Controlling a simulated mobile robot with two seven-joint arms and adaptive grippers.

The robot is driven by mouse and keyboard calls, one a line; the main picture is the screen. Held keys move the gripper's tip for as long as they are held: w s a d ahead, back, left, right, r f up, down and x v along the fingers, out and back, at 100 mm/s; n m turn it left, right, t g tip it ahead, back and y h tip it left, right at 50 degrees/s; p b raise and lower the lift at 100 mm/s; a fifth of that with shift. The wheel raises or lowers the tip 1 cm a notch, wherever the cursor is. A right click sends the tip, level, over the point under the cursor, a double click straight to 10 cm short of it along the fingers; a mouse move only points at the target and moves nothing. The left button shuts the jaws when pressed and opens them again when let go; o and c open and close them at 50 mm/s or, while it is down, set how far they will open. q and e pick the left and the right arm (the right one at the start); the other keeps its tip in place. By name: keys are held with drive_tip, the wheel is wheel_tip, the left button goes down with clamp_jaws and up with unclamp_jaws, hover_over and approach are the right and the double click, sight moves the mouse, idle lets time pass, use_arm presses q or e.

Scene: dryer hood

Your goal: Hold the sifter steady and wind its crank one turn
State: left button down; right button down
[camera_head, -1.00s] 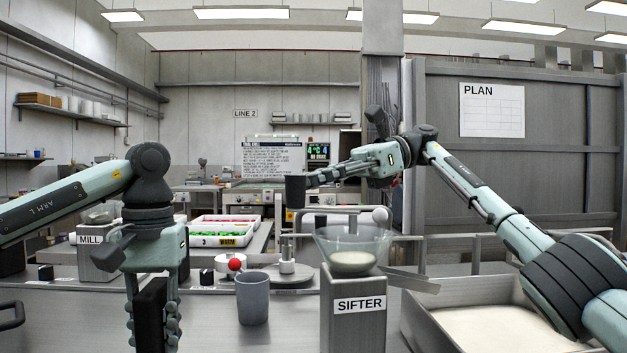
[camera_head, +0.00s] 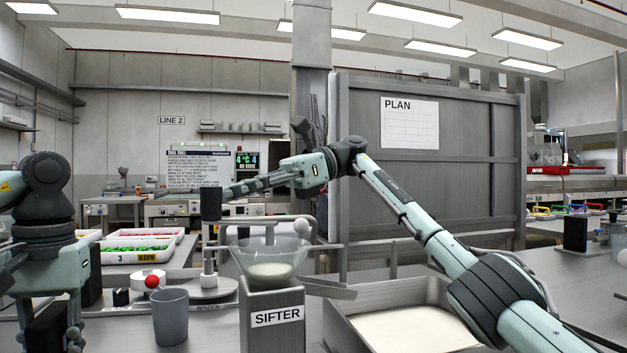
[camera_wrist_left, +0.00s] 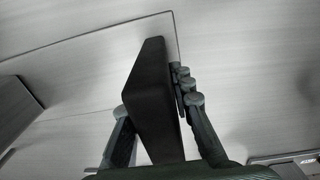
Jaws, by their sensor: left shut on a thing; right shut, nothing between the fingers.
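The sifter (camera_head: 273,318) is a grey labelled box in the head view, with a clear bowl (camera_head: 268,257) of pale powder on top. A pale ball (camera_head: 302,225) shows at the bowl's right rim; I cannot tell if it is the crank's knob. My right gripper (camera_head: 232,190) is shut and empty, above and left of the bowl. A dark cylinder (camera_head: 211,203) shows by its fingertips; contact is unclear. My left gripper, low at the left, is shut on a black block (camera_wrist_left: 152,100), which the left wrist view shows between the fingers. It is apart from the sifter.
A grey cup (camera_head: 170,317) and a red ball (camera_head: 152,282) stand left of the sifter. A tray of white powder (camera_head: 415,330) is to its right, under my right arm. Bins (camera_head: 135,250) stand behind. A grey partition (camera_head: 455,170) rises at the back.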

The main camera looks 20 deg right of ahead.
drive_tip(key=s+d+r+m+t, duration=0.1)
drive_tip(key=d+m+t, duration=0.1)
drive_tip(key=d, duration=0.9)
drive_tip(key=s+d+r+m+t, duration=0.1)
drive_tip(key=d+m+t, duration=0.2)
drive_tip(key=d, duration=0.8)
drive_tip(key=shift+s+d+r+t, duration=0.2)
drive_tip(key=shift+s+t, duration=0.1)
drive_tip(key=shift+t, duration=0.5)
